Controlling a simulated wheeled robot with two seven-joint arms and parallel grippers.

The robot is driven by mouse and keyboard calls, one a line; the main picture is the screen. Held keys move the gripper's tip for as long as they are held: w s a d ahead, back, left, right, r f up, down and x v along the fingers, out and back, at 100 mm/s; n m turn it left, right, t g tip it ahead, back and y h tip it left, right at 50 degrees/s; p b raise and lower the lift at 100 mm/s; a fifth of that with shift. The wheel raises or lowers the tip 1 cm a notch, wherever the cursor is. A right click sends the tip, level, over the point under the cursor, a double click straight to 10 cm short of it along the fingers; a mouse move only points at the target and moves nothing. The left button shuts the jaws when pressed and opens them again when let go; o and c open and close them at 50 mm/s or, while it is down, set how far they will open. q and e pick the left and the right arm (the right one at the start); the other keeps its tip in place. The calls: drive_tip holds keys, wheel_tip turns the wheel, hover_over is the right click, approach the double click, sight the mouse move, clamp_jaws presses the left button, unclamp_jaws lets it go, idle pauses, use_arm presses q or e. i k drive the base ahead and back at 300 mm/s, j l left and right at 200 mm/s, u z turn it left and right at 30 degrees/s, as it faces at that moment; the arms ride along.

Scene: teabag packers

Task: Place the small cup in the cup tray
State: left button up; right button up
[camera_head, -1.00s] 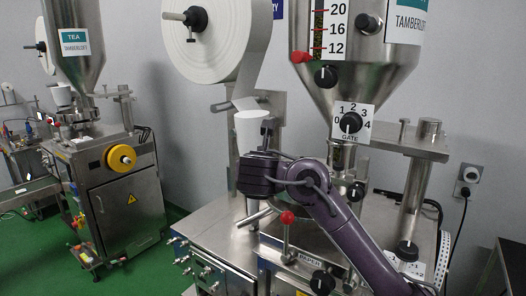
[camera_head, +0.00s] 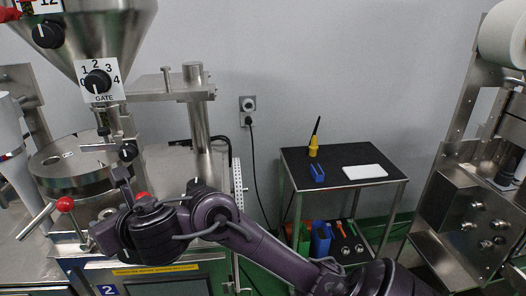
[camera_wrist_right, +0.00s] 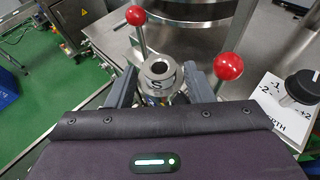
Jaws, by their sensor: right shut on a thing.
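The small cup (camera_wrist_right: 158,72) is a steel ring-shaped piece with a dark hole and a letter S on it. In the right wrist view it sits between the two grey fingers of my right gripper (camera_wrist_right: 160,78), which is shut on it. In the head view my right gripper (camera_head: 122,178) is at the lower left, in front of the packing machine; the cup in it cannot be made out there. I cannot identify the cup tray for certain; a flat white piece (camera_head: 364,172) lies on the black-topped cart (camera_head: 335,190). My left gripper is not in view.
The steel machine with its hopper (camera_head: 100,25) stands at left, with a red-knobbed lever (camera_head: 65,204) near my gripper. The cart also holds a yellow-handled tool (camera_head: 313,147) and a blue block (camera_head: 317,172). Another machine (camera_head: 470,215) stands at right.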

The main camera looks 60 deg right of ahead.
sight(373, 171)
drive_tip(key=l+z, duration=0.25)
drive_tip(key=i+l+z, duration=0.1)
drive_tip(key=l+z, duration=0.15)
drive_tip(key=l, duration=0.15)
drive_tip(key=i+l+z, duration=0.3)
drive_tip(key=l+z, duration=0.15)
drive_tip(key=i+l+z, duration=0.75)
drive_tip(key=z, duration=0.2)
drive_tip(key=i+z, duration=0.3)
